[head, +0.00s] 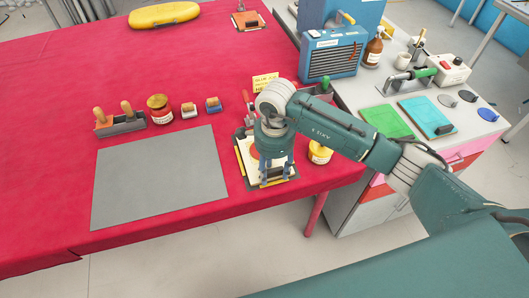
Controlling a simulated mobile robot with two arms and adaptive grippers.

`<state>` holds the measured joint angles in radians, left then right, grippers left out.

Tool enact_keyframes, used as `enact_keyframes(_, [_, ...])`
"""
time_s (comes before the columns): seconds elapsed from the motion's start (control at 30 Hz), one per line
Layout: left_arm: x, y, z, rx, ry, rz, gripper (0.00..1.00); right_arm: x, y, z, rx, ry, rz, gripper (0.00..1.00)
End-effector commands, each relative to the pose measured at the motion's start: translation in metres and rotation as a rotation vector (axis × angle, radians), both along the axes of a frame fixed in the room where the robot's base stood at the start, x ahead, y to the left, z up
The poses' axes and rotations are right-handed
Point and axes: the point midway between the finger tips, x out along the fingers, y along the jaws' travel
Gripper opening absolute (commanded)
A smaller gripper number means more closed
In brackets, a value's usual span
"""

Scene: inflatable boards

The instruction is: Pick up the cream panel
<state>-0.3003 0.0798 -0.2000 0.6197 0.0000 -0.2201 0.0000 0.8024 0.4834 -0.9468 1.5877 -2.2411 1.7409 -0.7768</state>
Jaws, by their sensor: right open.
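What looks like the cream panel (254,170) lies on the red-covered table near its right front corner, on a dark flat backing with yellow along its left edge. My right gripper (276,173) points down right over it, with its two fingers apart. The gripper hides much of the panel, and I cannot tell whether the fingers touch it. My left gripper is not in view.
A yellow-labelled jar (320,154) stands close to the right of my gripper. A grey sheet (160,178) lies to the left, with a red-brown jar (159,108) and small tools behind it. A blue box (333,54) stands on the side bench.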

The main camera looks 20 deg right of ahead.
Motion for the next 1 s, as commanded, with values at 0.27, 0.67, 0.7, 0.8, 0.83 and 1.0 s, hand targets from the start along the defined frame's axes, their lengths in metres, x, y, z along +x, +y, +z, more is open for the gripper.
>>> enact_keyframes(0.27, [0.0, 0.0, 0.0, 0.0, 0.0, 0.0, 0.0, 0.0, 0.0, -0.003, 0.0, -0.001, 0.0, 0.41])
enact_keyframes(0.67, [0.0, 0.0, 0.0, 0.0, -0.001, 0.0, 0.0, 0.001, 0.0, -0.002, 0.001, -0.003, 0.0, 0.0])
enact_keyframes(0.7, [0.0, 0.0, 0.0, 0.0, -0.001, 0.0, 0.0, 0.001, 0.0, -0.002, 0.001, -0.003, 0.0, 0.0])
enact_keyframes(0.8, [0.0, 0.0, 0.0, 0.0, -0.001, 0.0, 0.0, 0.001, 0.0, -0.001, 0.001, -0.003, 0.0, 0.0])
enact_keyframes(0.83, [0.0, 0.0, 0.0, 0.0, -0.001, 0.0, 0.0, 0.001, 0.0, 0.0, 0.001, -0.004, 0.0, 0.0])
enact_keyframes(1.0, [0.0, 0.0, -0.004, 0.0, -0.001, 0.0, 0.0, 0.002, 0.0, 0.014, 0.002, -0.006, 0.0, 0.0])
